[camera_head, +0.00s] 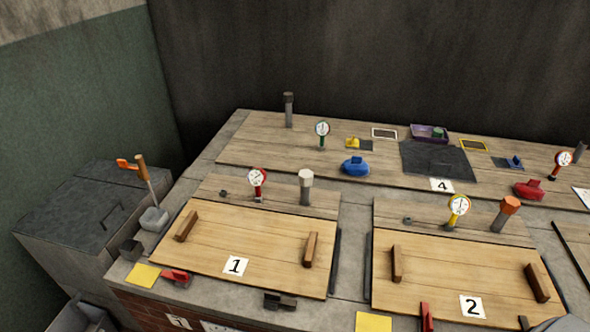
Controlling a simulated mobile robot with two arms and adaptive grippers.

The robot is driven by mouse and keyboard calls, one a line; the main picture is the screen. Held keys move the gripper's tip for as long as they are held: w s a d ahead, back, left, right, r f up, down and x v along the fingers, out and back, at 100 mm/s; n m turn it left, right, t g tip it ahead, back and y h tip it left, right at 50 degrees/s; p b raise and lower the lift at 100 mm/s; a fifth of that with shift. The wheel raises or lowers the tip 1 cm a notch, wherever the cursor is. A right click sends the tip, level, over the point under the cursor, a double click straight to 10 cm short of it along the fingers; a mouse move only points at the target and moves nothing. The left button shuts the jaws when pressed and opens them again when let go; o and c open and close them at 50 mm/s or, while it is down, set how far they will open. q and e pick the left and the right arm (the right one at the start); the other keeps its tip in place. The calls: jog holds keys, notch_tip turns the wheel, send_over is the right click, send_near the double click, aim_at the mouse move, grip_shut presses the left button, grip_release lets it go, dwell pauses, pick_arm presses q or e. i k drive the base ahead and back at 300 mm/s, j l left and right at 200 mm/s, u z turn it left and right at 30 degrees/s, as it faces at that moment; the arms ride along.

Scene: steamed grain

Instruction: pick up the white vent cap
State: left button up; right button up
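The white vent cap (306,174) sits on top of a short dark upright pipe (305,194). The pipe stands at the back right of the wooden lid marked 1 (205,260). The cap looks upright, and nothing touches it from the sides. Neither of my grippers can be made out in the head view. A pale shape is cut off at the bottom right corner, and I cannot tell what it is.
A red-rimmed gauge (257,178) stands left of the cap. Wooden handles (186,226) (310,250) rise from lid 1. An orange-capped pipe (510,205) and a yellow gauge (459,206) stand on lid 2 (440,297). A blue clamp-like object (355,167) lies behind.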

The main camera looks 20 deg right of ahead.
aim_at(305, 176)
jog(key=i+j, duration=0.2)
jog(key=i+j+z, duration=0.15)
jog(key=j, duration=0.3)
jog(key=i+j, duration=0.2)
jog(key=j, duration=0.15)
jog(key=i+j+z, duration=0.1)
jog(key=j, duration=0.25)
jog(key=i, duration=0.1)
